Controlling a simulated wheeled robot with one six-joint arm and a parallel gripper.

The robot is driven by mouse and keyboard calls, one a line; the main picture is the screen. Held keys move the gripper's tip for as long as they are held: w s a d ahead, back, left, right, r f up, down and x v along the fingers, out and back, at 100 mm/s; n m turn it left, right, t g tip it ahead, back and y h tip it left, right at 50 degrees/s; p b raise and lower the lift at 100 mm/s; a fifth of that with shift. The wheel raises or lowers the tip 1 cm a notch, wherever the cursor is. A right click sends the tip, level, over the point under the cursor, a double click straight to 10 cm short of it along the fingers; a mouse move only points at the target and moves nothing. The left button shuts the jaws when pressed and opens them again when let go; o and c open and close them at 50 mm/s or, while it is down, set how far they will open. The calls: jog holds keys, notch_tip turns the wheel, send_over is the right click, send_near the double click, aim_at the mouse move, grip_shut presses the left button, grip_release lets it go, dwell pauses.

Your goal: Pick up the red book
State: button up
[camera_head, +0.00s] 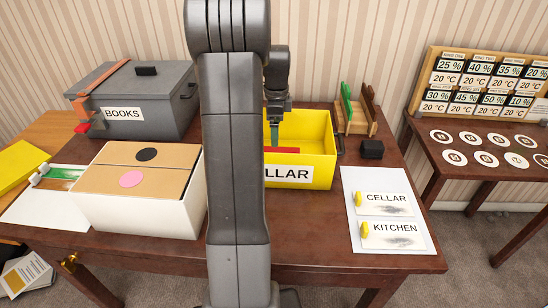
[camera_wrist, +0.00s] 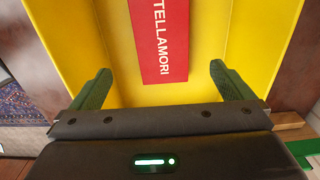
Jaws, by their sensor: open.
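The red book (camera_head: 284,150) lies in the yellow crate (camera_head: 318,165), whose front label is partly hidden by my arm and reads "LLAR". My gripper (camera_head: 274,133) points down over the crate. In the wrist view my gripper (camera_wrist: 161,75) is open, with its green fingers apart on either side of the book's near end and nothing between them. I cannot tell the exact height of the fingertips above the book.
A grey box (camera_head: 150,98) labelled "BOOKS" stands at the back left. A white box with a cardboard top (camera_head: 120,205) stands in front of it. A wooden rack (camera_head: 352,122) and a small black block (camera_head: 372,149) are right of the crate. A "CELLAR" and "KITCHEN" board (camera_head: 375,215) lies front right.

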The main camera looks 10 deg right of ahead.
aim_at(275, 151)
jog(key=f, duration=1)
jog(key=shift+w+f, duration=0.2)
jog(key=shift+w, duration=0.05)
jog(key=shift+r, duration=0.1)
jog(key=c, duration=1.1)
